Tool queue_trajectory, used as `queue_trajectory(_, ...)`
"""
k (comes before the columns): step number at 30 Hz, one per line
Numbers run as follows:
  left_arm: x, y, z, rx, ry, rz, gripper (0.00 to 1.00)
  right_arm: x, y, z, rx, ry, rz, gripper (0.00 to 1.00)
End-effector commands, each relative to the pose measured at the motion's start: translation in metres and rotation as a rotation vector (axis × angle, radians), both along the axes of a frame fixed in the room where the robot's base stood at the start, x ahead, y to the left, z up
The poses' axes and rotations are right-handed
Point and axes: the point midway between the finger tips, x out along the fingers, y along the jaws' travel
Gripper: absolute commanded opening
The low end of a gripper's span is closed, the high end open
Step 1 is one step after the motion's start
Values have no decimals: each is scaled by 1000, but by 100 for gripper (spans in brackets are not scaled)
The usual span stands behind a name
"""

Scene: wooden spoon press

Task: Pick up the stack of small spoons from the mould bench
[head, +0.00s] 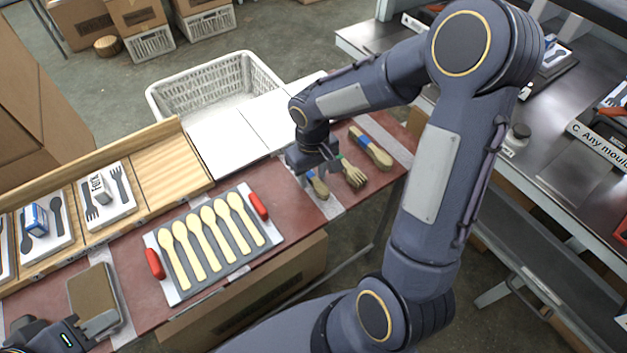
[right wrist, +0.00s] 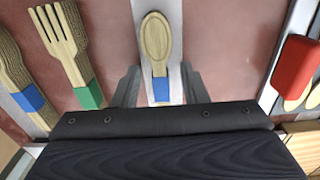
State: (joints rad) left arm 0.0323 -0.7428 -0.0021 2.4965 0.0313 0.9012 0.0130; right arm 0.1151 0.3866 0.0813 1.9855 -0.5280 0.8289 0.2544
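The stack of small spoons (head: 319,187) lies on a pale strip on the red mould bench (head: 150,240). In the right wrist view the stack (right wrist: 156,38) shows a wooden bowl and a blue band, pointing away from the gripper. Contact and exact height cannot be told. The handle's lower end is hidden by the gripper body. My left gripper (head: 98,326) is at the lower left; its opening is unclear.
A green-banded fork stack (head: 352,174) and a blue-banded stack (head: 371,148) lie beside the spoons. A mould with several pale spoons (head: 217,238) and red handles is left of them. White panels (head: 228,140) and a white basket (head: 205,92) stand behind.

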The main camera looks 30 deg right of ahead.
Motion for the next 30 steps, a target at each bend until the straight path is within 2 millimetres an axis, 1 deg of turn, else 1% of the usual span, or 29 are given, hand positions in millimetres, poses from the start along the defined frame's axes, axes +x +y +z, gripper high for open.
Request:
queue_trajectory(1, 0, 0, 0, 0, 0, 0, 36, 0, 0, 0, 0, 0, 0, 40)
queue_trajectory(2, 0, 0, 0, 0, 0, 0, 36, 0, 0, 0, 0, 0, 0, 37)
queue_trajectory(9, 0, 0, 0, 0, 0, 0, 36, 0, 0, 0, 0, 0, 0, 6)
queue_trajectory(10, 0, 0, 0, 0, 0, 0, 36, 0, 0, 0, 0, 0, 0, 2)
queue_trajectory(11, 0, 0, 0, 0, 0, 0, 36, 0, 0, 0, 0, 0, 0, 0)
queue_trajectory(19, 0, 0, 0, 0, 0, 0, 36, 0, 0, 1, 0, 0, 0, 0)
queue_trajectory(23, 0, 0, 1, 0, 0, 0, 36, 1, 0, 6, 0, -2, 0, 0)
queue_trajectory(26, 0, 0, 3, 0, 0, 0, 36, 1, 0, 15, -1, -3, 0, 0)
queue_trajectory(29, 0, 0, 6, 0, 0, 0, 36, 1, 0, 31, -1, -4, 0, 0)
queue_trajectory(30, 0, 0, 7, 0, 0, 0, 36, -2, 0, 38, 0, -6, -1, 0)
